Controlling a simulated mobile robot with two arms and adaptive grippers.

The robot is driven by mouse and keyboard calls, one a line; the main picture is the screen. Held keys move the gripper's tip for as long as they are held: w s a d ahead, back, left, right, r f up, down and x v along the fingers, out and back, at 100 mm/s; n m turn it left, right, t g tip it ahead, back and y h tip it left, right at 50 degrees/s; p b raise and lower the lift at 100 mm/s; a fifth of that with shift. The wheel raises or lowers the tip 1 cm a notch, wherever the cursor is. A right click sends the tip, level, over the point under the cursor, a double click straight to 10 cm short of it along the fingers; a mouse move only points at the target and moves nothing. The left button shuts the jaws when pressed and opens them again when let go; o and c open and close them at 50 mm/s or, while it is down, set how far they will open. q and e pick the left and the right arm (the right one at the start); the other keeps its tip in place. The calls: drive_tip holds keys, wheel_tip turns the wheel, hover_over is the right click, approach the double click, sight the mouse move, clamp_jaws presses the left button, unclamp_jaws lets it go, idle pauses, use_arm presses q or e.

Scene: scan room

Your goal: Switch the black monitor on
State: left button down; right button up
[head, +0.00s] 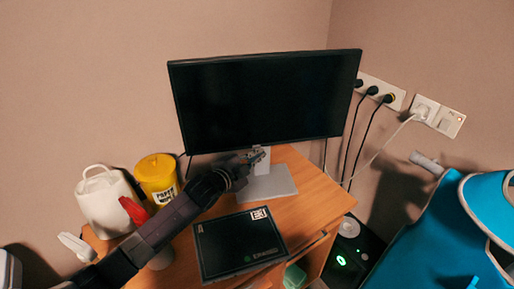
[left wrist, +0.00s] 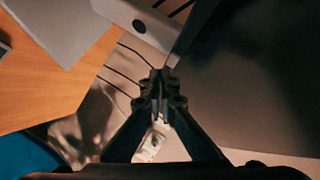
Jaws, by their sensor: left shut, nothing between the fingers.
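The black monitor (head: 265,98) stands on a grey stand (head: 268,184) on the wooden desk. Its screen is dark, and no lit light shows on its frame. My left gripper (head: 258,156) is shut and empty, just in front of the monitor's lower edge near the stand's neck. In the left wrist view the gripper (left wrist: 160,78) is shut, with the dark monitor (left wrist: 262,75) filling the right side. I cannot tell whether the fingertips touch the monitor. The power button cannot be made out. My right gripper is not in view.
A black box (head: 238,243) lies on the desk (head: 318,197) in front of the stand. A white kettle-like jug (head: 103,203) and a yellow can (head: 157,175) stand at left. Wall sockets (head: 381,93) with cables are at right, above a dark unit with a green light (head: 341,260).

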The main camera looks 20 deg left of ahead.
use_arm(q)
drive_tip(key=shift+w, duration=0.1)
drive_tip(key=shift+w+a, duration=0.25)
drive_tip(key=shift+w, duration=0.05)
drive_tip(key=shift+w+a, duration=0.2)
drive_tip(key=shift+w, duration=0.15)
idle(0.9)
drive_tip(key=shift+s+d+p, duration=0.4)
drive_tip(key=shift+s+p, duration=0.1)
drive_tip(key=shift+s, duration=0.25)
drive_tip(key=s+d+p, duration=0.1)
drive_tip(key=s, duration=0.2)
drive_tip(key=s+d+p, duration=0.1)
drive_tip(key=shift+s+d+p, duration=0.15)
drive_tip(key=shift+d+p, duration=0.15)
drive_tip(key=shift+p, duration=0.05)
